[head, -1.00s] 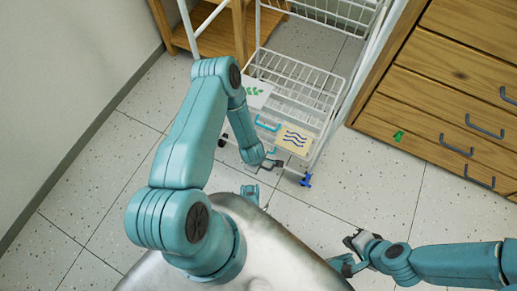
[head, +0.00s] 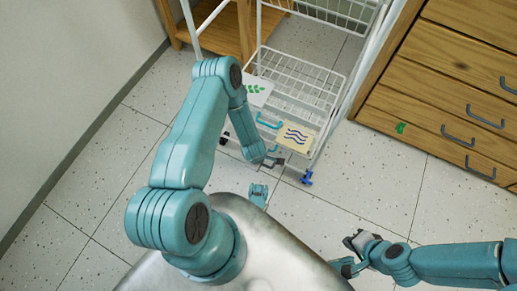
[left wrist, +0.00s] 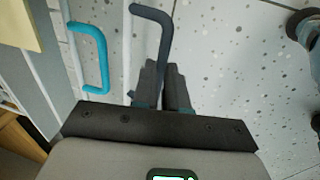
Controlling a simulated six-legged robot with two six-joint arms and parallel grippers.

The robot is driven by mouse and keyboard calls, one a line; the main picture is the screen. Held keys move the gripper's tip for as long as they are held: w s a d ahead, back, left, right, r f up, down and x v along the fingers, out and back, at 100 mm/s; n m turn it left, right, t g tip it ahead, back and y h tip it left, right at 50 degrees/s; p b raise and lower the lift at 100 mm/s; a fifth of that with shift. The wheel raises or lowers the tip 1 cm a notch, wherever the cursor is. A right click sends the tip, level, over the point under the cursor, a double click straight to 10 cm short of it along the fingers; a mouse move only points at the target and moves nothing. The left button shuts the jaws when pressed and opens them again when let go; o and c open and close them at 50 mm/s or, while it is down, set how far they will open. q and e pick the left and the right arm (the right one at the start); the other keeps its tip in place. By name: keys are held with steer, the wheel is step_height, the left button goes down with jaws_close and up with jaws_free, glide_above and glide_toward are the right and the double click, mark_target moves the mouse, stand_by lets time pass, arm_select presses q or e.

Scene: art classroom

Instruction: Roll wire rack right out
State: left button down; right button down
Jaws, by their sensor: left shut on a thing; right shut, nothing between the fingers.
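The white wire rack (head: 318,77) stands at the top middle in the head view, with wire baskets, a leaf card (head: 257,91) and a wave card (head: 294,137). A light blue handle (head: 268,122) is on its near side and also shows in the left wrist view (left wrist: 104,60). My left gripper (head: 272,160) is at the rack's low near end. In the left wrist view my left gripper (left wrist: 163,85) is shut on a dark bent handle (left wrist: 163,32). My right gripper (head: 349,242) is shut and empty over the floor, apart from the rack.
A wooden drawer cabinet (head: 430,105) stands close along the rack's right side. A wooden shelf (head: 230,32) is behind it at the upper left. A wall (head: 65,80) runs along the left. Speckled floor (head: 100,175) is clear between wall and rack, and nearer to me.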

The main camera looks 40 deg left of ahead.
arm_select(q)
steer(key=c, duration=1.2)
jaws_free()
steer(key=shift+s, duration=0.4)
steer(key=shift+o, duration=0.2)
steer(key=shift+w, duration=0.1)
arm_select(e)
steer(key=shift+w, duration=0.1)
